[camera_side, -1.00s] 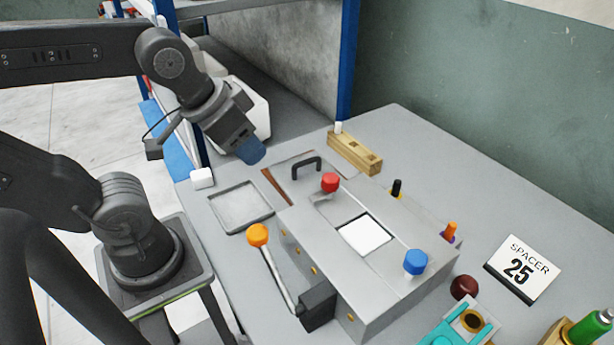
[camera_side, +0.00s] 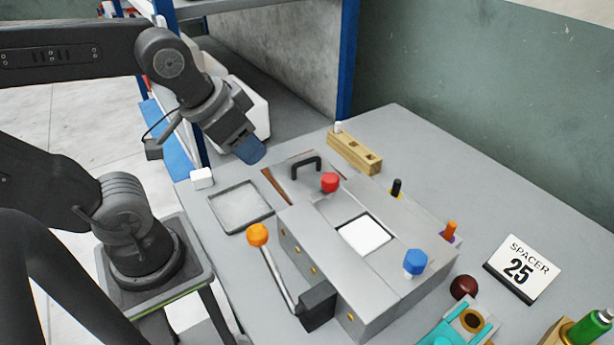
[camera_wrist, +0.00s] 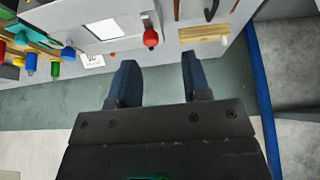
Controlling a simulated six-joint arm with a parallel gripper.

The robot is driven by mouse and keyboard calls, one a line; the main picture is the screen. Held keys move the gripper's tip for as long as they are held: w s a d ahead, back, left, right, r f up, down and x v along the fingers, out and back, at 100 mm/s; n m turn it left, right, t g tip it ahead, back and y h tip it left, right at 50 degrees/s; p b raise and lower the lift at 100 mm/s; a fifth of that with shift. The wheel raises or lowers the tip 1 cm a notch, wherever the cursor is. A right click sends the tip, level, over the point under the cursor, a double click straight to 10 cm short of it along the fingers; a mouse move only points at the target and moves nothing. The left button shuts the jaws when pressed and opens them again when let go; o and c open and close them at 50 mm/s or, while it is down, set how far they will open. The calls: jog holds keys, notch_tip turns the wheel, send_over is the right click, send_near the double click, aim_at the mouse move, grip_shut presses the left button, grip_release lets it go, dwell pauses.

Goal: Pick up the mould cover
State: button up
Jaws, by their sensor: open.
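What looks like the mould cover is a flat grey plate (camera_side: 291,160) with a black arched handle (camera_side: 305,160), lying at the far end of the grey press block (camera_side: 330,248). Its handle also shows at the top edge of the wrist view (camera_wrist: 212,9). My gripper (camera_side: 250,151) hangs in the air to the left of the handle, apart from it. Its blue fingers stand apart with nothing between them in the wrist view (camera_wrist: 158,78).
The press carries a red knob (camera_side: 330,182), a blue knob (camera_side: 415,259) and an orange-tipped lever (camera_side: 257,235). A shallow empty tray (camera_side: 238,229) lies left of the cover. A wooden block (camera_side: 357,156) stands behind it. A blue rack post (camera_side: 348,60) rises at the back.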

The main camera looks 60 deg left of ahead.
jog(key=shift+o, duration=0.4)
jog(key=o, duration=1)
jog(key=n+g, duration=0.6)
jog(key=n, duration=1.1)
send_over(307, 160)
notch_tip(307, 160, down, 8)
notch_tip(307, 160, down, 13)
jog(key=shift+f, duration=0.2)
